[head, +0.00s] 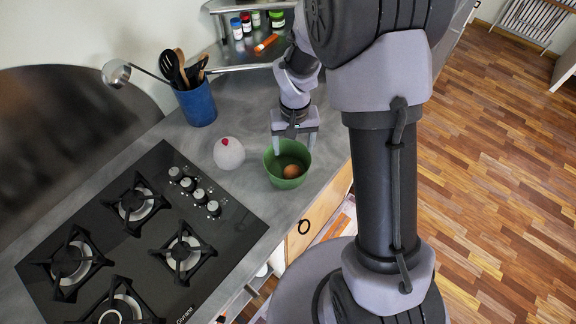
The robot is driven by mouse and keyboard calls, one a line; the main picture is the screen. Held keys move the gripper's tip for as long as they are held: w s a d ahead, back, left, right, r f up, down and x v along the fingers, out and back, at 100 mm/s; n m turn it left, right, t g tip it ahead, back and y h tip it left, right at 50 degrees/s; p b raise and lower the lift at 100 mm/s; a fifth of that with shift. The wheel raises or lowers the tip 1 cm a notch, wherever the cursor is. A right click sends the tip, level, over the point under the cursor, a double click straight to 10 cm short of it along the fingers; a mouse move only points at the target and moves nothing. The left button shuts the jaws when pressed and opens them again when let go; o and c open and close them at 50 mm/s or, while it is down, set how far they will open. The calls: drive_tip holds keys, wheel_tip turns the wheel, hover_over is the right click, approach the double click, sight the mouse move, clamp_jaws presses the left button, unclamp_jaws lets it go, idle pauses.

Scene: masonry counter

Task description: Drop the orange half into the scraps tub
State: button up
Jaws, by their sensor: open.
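The green tub (271,172) stands on the grey counter near its front edge, right of the hob. A small round orange-brown piece, which looks like the orange half (291,171), lies inside on the tub's floor. My gripper (294,146) points down at the tub's far rim, its two fingers spread apart with nothing visible between them. The fingertips overlap the rim in this view; I cannot tell whether they touch it or how high they are.
A white round thing with a red top (229,155) stands left of the tub. A black gas hob (150,235) fills the counter's near left. A blue utensil pot (197,105) and a shelf with small jars (247,24) are behind. Some counter is free behind the tub.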

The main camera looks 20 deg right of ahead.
wheel_tip(320, 180, up, 17)
drive_tip(key=p, duration=0.3)
drive_tip(key=shift+r, duration=0.2)
drive_tip(key=s+a+f+m+t+y+b, duration=0.1)
drive_tip(key=s+a+f+t+b, duration=0.1)
drive_tip(key=s+b, duration=0.7)
drive_tip(key=s+a+f+m+t+y+b, duration=0.1)
drive_tip(key=s+a+f+t+b, duration=0.1)
drive_tip(key=s+f+b, duration=0.5)
drive_tip(key=s+t+b, duration=0.1)
drive_tip(key=s+b, duration=0.1)
drive_tip(key=b, duration=0.1)
drive_tip(key=shift+s+f+m+t, duration=0.15)
drive_tip(key=shift+s+m+t, duration=0.25)
